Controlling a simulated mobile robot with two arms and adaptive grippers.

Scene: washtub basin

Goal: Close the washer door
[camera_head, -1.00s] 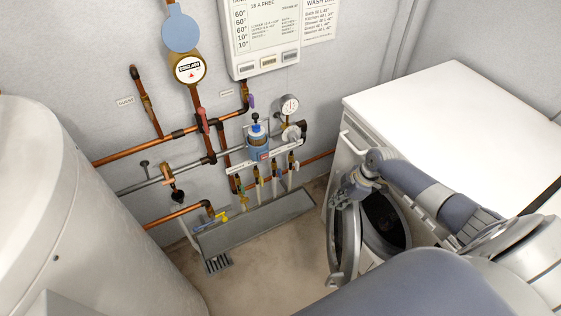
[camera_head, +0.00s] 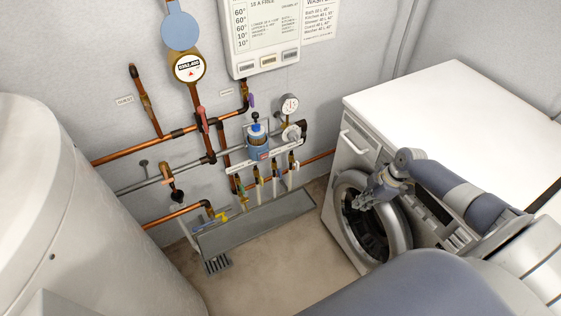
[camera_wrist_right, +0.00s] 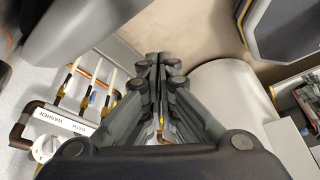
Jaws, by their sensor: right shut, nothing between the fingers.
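The washer (camera_head: 352,165) stands at the right, with a white top and a grey front. Its round door (camera_head: 399,237), a grey ring around dark glass, lies at or very near the front. I cannot tell whether it is flush or latched. My right gripper (camera_head: 360,204) is shut and empty, in front of the door's upper left part and hiding some of it. Whether it touches the door is unclear. In the right wrist view the shut fingers (camera_wrist_right: 158,60) point away with nothing between them. My left gripper is not in view.
A white tank (camera_head: 70,215) fills the left. Copper pipes and valves (camera_head: 190,130) run along the wall above a grey floor trough (camera_head: 260,225). The floor (camera_head: 275,265) between tank and washer is clear.

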